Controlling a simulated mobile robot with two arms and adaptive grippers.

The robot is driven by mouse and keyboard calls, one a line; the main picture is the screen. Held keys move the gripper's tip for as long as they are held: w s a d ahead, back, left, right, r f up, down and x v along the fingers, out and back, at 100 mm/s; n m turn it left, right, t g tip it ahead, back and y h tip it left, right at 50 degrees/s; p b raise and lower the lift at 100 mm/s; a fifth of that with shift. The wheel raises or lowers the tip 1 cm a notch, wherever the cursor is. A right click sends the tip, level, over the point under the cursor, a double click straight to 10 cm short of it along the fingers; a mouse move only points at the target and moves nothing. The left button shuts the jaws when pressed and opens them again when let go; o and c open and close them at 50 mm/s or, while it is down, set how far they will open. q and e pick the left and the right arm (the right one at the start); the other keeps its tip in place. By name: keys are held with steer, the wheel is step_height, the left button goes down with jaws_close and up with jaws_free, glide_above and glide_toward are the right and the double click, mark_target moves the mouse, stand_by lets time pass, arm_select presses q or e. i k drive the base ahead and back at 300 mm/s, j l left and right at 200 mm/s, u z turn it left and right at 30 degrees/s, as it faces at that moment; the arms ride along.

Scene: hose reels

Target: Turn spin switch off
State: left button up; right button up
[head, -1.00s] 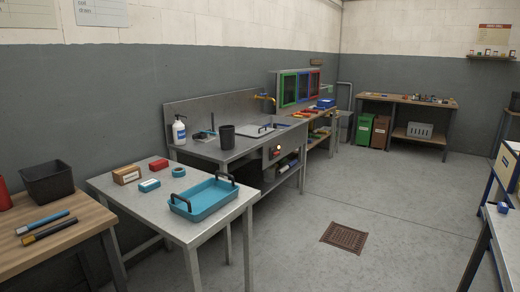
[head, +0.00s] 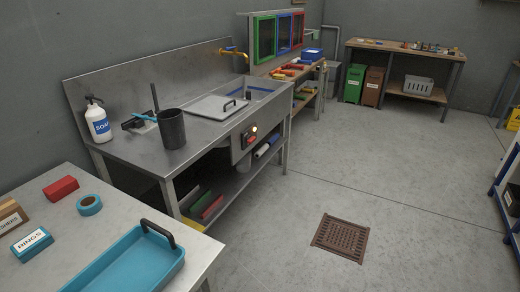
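A small dark control panel (head: 244,142) is set in the front of the steel sink bench (head: 150,155). It carries a lit round light (head: 254,130) and a reddish switch or knob below and left of it, too small to make out its position. The panel is seen at an angle from the left. Neither of my grippers is in the head view.
A steel table with a blue tray (head: 130,262) stands close at the front left. A soap bottle (head: 98,122) and a dark cup (head: 171,128) stand on the bench. A floor grate (head: 342,238) lies in otherwise open floor right of the bench.

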mark_target(249, 140)
steer(key=i+l+u, duration=0.2)
steer(key=u, duration=0.2)
steer(key=i+l+u, duration=0.65)
steer(key=u, duration=0.15)
